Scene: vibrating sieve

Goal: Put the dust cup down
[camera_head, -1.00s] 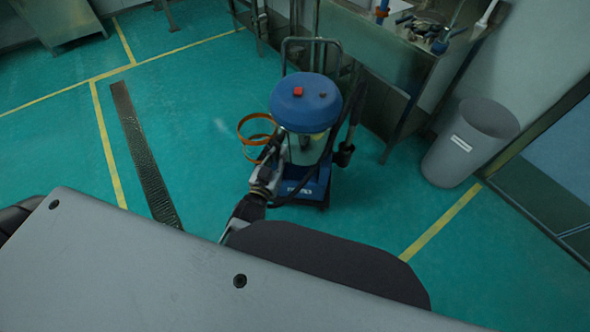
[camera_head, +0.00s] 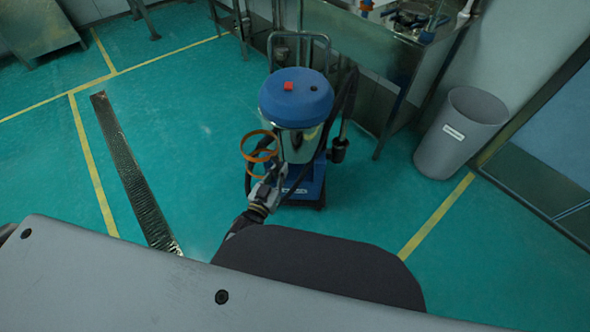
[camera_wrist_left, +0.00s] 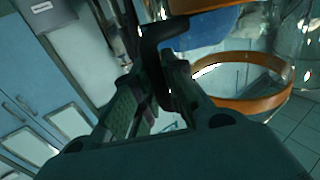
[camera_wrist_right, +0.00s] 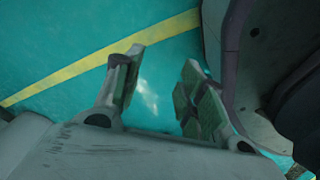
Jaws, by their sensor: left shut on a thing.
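The dust cup (camera_head: 259,155) is a clear vessel with two orange rims. In the head view it hangs just left of the blue-topped vacuum (camera_head: 296,98); whether they touch I cannot tell. My left gripper (camera_head: 268,188) is shut on its dark handle. In the left wrist view the handle (camera_wrist_left: 172,32) lies between the fingers (camera_wrist_left: 160,85), with an orange rim (camera_wrist_left: 262,103) to the right. Whether the cup's lower end meets the floor is unclear. My right gripper (camera_wrist_right: 163,75) shows only in the right wrist view, open and empty above green floor.
A grey bin (camera_head: 460,135) stands to the right, near a steel sink bench (camera_head: 385,55) behind the vacuum. A drain grate (camera_head: 130,170) and yellow lines (camera_head: 92,165) mark the floor. Floor left of the vacuum is clear.

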